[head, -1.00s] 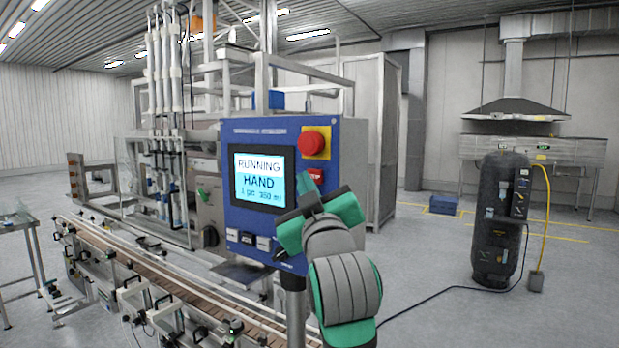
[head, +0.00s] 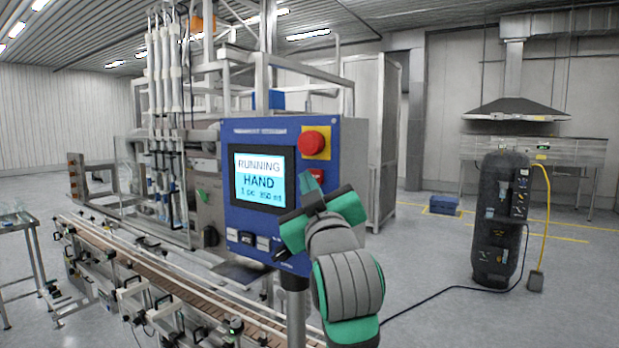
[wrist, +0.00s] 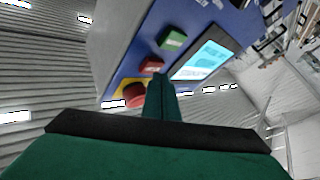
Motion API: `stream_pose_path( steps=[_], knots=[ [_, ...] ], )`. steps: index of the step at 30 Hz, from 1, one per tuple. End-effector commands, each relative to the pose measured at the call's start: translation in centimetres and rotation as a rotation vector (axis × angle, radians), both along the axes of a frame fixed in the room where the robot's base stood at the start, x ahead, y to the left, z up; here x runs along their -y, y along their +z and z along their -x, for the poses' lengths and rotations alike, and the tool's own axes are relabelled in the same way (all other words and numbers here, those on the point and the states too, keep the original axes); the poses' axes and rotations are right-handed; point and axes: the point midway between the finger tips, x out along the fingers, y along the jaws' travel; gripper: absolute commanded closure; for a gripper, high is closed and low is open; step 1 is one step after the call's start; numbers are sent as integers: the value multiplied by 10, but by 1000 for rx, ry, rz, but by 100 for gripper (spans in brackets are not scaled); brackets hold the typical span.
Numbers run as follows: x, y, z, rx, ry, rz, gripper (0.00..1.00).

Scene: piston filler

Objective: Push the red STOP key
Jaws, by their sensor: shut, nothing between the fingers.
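The red STOP key (head: 317,174) is on the blue control panel (head: 290,128), right of the screen and below a red mushroom button (head: 311,142). In the head view my gripper partly covers it and its lettering cannot be read. In the wrist view the red key (wrist: 152,65) lies between a green key (wrist: 173,41) and the mushroom button. My gripper (head: 309,180) is shut and empty, its fingertips close in front of the panel. In the wrist view the fingertips (wrist: 161,80) appear just beside the red key; contact cannot be told. The screen (head: 262,178) reads RUNNING, HAND.
The mushroom button sits on a yellow plate (head: 318,155) close above the key. Several small keys (head: 247,239) line the panel's lower edge. A conveyor (head: 150,278) runs below left. A black tank (head: 497,220) stands at right, with open floor before it.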

Motion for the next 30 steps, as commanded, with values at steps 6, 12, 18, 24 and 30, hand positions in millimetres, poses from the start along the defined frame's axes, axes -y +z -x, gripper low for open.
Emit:
stream_pose_path(
  steps=[6,12,18,24,30],
  knots=[
    [0,0,0,0,0,0,100],
    [1,0,-2,-1,0,0,100],
    [3,0,-3,-1,0,0,100],
    [4,0,-5,-1,0,0,100],
    [5,0,-7,-2,-1,0,100]
  ],
)
